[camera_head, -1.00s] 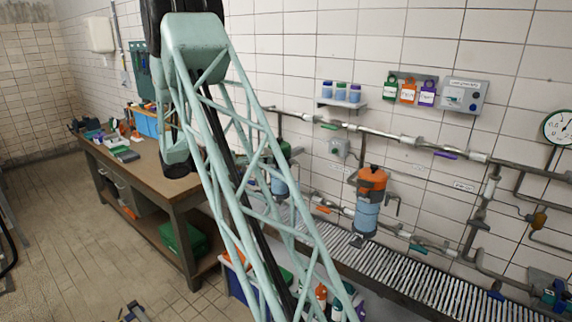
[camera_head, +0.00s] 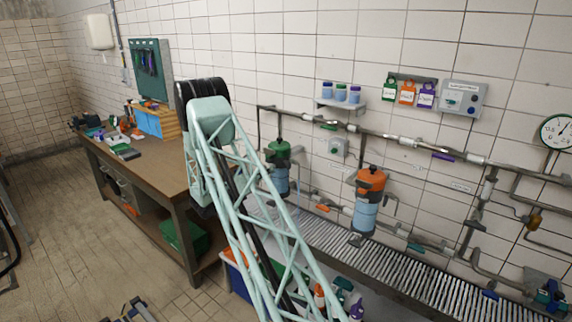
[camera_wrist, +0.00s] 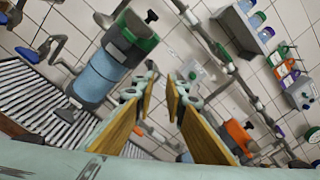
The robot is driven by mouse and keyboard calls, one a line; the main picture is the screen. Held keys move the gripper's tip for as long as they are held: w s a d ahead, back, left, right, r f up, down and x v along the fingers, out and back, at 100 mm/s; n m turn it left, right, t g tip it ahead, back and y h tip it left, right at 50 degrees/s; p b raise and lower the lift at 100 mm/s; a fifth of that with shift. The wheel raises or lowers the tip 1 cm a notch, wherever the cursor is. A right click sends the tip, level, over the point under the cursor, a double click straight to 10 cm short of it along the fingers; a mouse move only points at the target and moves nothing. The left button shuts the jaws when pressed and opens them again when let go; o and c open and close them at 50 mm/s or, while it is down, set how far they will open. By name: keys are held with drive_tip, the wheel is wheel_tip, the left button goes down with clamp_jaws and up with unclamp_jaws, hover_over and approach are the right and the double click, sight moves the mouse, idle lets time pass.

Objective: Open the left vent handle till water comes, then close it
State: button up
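The left canister has a green top and a blue body (camera_head: 279,172), and stands against the wall by the grate. It also shows tilted at the upper left in the wrist view (camera_wrist: 98,72). A small black knob (camera_wrist: 151,16) sits on its green head; I cannot tell whether this is the left vent handle. The right canister, with an orange top, stands further right (camera_head: 369,205). My gripper (camera_wrist: 162,88) is open and empty, its two yellow-faced fingers apart, to the right of the green canister in the wrist view. In the head view the fingers are hidden behind my arm.
Pipes (camera_head: 400,137) with coloured handles run along the tiled wall. A slatted grate (camera_head: 400,272) lies below them. A workbench (camera_head: 150,165) with tools stands at left. Coloured tags (camera_head: 407,92) and a grey control box (camera_head: 463,97) hang above. A gauge (camera_head: 557,131) is at right.

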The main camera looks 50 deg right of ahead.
sight(286, 163)
drive_tip(key=shift+w+d+f+n+t, duration=0.15)
drive_tip(key=shift+w+d+f+n, duration=0.15)
drive_tip(key=shift+f, duration=0.3)
drive_tip(key=shift+w+d+f+n+t, duration=0.15)
drive_tip(key=shift+d+f+n, duration=0.15)
drive_tip(key=shift+f, duration=0.3)
drive_tip(key=shift+d, duration=0.1)
drive_tip(key=shift+s+d+p, duration=0.15)
drive_tip(key=shift+d+p, duration=0.6)
drive_tip(key=shift+d, duration=2.65)
drive_tip(key=shift+s+d+p, duration=0.15)
drive_tip(key=shift+d+p, duration=0.55)
drive_tip(key=shift+d, duration=2.7)
drive_tip(key=shift+c, duration=0.7)
clamp_jaws()
